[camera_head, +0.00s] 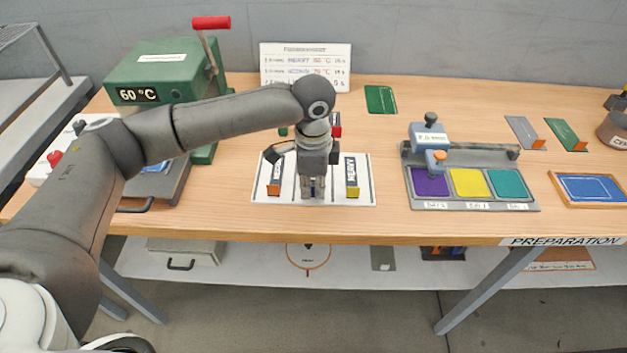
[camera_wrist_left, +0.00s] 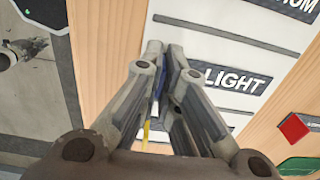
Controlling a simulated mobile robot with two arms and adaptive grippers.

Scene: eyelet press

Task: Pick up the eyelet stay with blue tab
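My left gripper (camera_head: 313,188) points down over the middle of the white sorting card (camera_head: 370,203). In the left wrist view its fingers (camera_wrist_left: 162,52) are close together, with a thin blue strip (camera_wrist_left: 159,84) between them, which looks like the eyelet stay with blue tab; most of it is hidden by the fingers. To its left on the card stands a stay with an orange tab (camera_head: 274,190). To its right stands a stay with a yellow tab (camera_head: 352,191). My right gripper is not in view.
A green press (camera_head: 150,75) with a red lever stands at the back left. A grey fixture (camera_head: 475,204) with purple, yellow and teal pads is to the right. A red block (camera_head: 336,125) lies just behind the card. The table between card and fixture is clear.

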